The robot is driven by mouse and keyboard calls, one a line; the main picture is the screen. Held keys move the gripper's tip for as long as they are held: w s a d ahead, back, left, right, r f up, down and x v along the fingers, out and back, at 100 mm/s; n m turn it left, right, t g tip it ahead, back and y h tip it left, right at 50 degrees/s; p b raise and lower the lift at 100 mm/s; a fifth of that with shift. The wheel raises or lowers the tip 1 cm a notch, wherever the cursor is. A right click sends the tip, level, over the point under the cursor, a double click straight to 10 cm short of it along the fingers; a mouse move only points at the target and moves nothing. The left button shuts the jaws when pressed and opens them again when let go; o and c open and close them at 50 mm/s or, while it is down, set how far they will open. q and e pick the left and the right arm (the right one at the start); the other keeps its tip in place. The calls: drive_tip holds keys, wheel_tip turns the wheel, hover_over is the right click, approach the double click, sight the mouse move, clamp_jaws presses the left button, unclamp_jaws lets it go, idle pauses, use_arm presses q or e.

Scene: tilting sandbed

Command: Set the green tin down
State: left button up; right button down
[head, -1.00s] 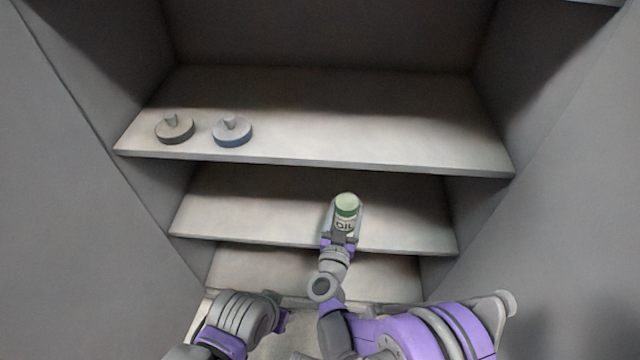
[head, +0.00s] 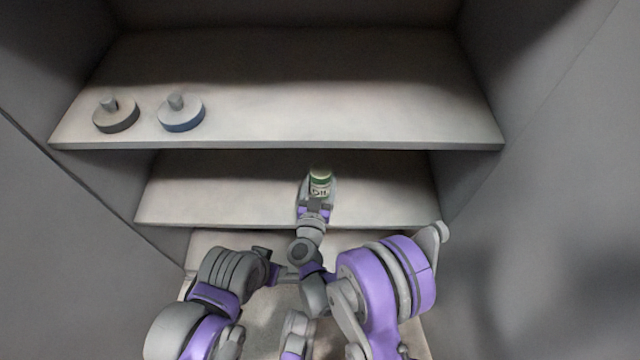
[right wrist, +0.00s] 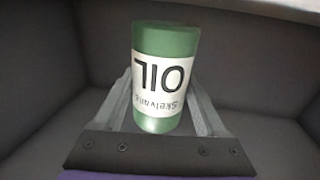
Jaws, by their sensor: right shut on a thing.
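The green tin (head: 320,181) has a white label and is held in my right gripper (head: 318,190), in front of the middle shelf's opening in the head view. In the right wrist view the tin (right wrist: 165,75) stands between the two fingers of the right gripper (right wrist: 165,100), and its label reads "OIL" upside down. The fingers are shut on the tin. Whether the tin touches the middle shelf (head: 220,190) cannot be told. My left gripper (head: 268,262) is low in the head view, partly hidden, and its jaws are not clear.
Two round knobbed discs, one grey-brown (head: 116,118) and one blue-grey (head: 181,116), sit at the left of the upper shelf (head: 330,110). The rest of that shelf is clear. Grey side walls (head: 545,180) flank the shelves. A lower shelf (head: 215,240) lies below.

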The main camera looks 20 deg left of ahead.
sight(321, 186)
drive_tip(key=shift+f+b, duration=0.35)
drive_tip(key=shift+f, duration=1.1)
drive_tip(key=shift+f, duration=0.1)
drive_tip(key=shift+f, duration=0.1)
unclamp_jaws()
